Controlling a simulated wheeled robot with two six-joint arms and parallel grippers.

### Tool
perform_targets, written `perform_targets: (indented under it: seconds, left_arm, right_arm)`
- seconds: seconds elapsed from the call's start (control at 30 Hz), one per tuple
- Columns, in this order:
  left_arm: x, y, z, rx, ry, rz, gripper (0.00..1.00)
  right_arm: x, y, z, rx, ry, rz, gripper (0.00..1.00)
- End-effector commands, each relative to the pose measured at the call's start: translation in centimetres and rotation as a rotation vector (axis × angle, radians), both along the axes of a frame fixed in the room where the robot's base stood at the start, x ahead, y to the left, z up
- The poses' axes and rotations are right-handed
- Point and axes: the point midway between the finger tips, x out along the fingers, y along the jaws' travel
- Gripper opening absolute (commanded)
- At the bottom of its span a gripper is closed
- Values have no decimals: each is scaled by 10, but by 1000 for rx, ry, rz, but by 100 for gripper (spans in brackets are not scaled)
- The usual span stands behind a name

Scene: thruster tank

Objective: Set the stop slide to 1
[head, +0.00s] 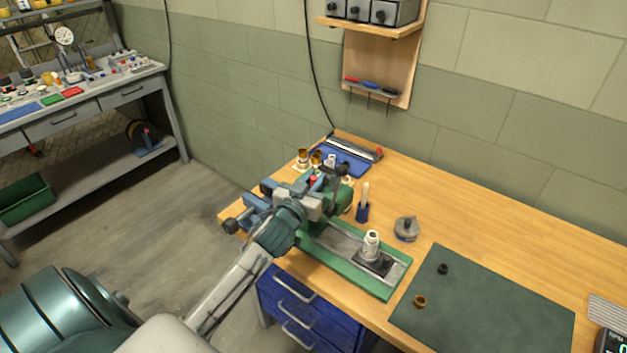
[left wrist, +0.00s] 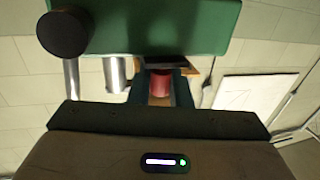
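A green bench machine (head: 347,262) with a grey bed stands at the left end of the wooden bench. A small red part (head: 313,181) shows at its head end, close to my left gripper (head: 314,196). I cannot tell for sure whether this red part is the stop slide, and I can read no scale or number on it. In the left wrist view a red round part (left wrist: 161,86) lies straight ahead in the middle, under the green body (left wrist: 160,25). The gripper's fingertips are at or beside it; contact and finger gap are unclear. My right gripper is out of view.
A white-topped fitting (head: 371,245) stands on the machine bed. A blue tray (head: 345,160), a brush in a blue holder (head: 362,212) and a round grey part (head: 406,229) are nearby. A dark green mat (head: 490,310) with two small rings covers the right side.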

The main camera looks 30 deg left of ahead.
Motion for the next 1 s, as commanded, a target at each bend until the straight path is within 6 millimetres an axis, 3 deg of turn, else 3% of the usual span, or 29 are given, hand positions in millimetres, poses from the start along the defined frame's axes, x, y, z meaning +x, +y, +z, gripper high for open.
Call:
perform_targets:
  seconds: [0.17, 0.43, 0.73, 0.77, 0.83, 1.0]
  left_arm:
    - [-6, 1, -1, 2, 0, 0, 0]
    - [-38, 3, -1, 3, 0, 1, 0]
    - [-40, 4, -1, -1, 2, 2, 0]
    - [-40, 4, -1, 0, 2, 2, 21]
    - [-40, 4, -1, 0, 2, 2, 35]
    - [-40, 3, 0, 0, 1, 2, 37]
  right_arm:
    - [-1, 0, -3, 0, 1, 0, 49]
    - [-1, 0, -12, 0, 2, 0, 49]
    - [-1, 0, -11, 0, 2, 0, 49]
    - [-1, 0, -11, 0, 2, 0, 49]
    - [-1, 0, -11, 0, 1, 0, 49]
    - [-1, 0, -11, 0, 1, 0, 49]
